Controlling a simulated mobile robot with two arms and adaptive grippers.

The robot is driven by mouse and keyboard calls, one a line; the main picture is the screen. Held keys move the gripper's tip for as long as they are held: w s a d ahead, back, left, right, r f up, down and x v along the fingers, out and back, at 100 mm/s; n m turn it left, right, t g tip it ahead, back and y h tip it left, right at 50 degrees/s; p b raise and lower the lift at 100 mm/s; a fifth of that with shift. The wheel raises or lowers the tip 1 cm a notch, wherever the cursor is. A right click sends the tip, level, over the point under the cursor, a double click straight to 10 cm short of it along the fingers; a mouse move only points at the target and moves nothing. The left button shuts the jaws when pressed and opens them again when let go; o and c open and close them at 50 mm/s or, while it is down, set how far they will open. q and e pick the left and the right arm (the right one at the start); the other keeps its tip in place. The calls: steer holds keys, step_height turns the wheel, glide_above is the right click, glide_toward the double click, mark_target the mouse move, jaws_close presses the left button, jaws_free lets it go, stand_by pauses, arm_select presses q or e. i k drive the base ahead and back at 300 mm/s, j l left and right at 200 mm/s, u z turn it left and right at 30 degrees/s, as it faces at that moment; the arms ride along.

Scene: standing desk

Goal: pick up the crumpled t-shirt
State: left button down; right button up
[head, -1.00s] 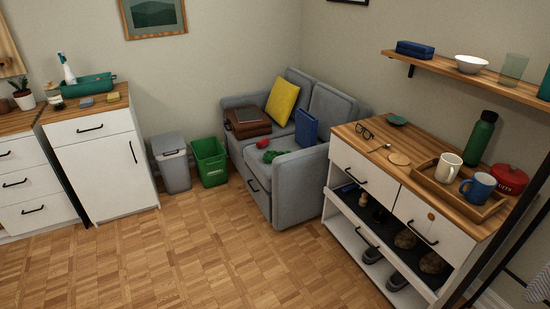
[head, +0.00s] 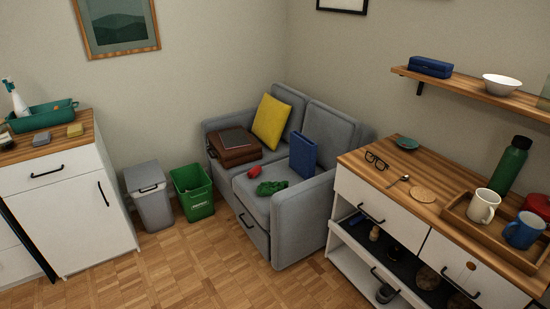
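A small green crumpled cloth (head: 271,187), which looks like the t-shirt, lies on the front of the seat of the grey sofa (head: 300,215). A small red item (head: 254,171) lies just behind it, and a blue upright book or folder (head: 303,155) stands to its right near the armrest. Neither of my grippers is in view.
A brown case (head: 238,154) and a yellow cushion (head: 272,122) are also on the sofa. A grey bin (head: 150,200) and a green bin (head: 193,192) stand left of it. A wooden-topped cabinet (head: 430,170) stands close on the right. The parquet floor (head: 200,270) in front is clear.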

mark_target(267, 188)
steer(key=i+j+z, duration=0.15)
steer(key=i+j, duration=0.35)
steer(key=i+j+z, duration=0.15)
steer(key=i+j, duration=0.35)
steer(key=i+j+z, duration=0.15)
steer(key=i+j, duration=0.3)
steer(key=j, duration=0.25)
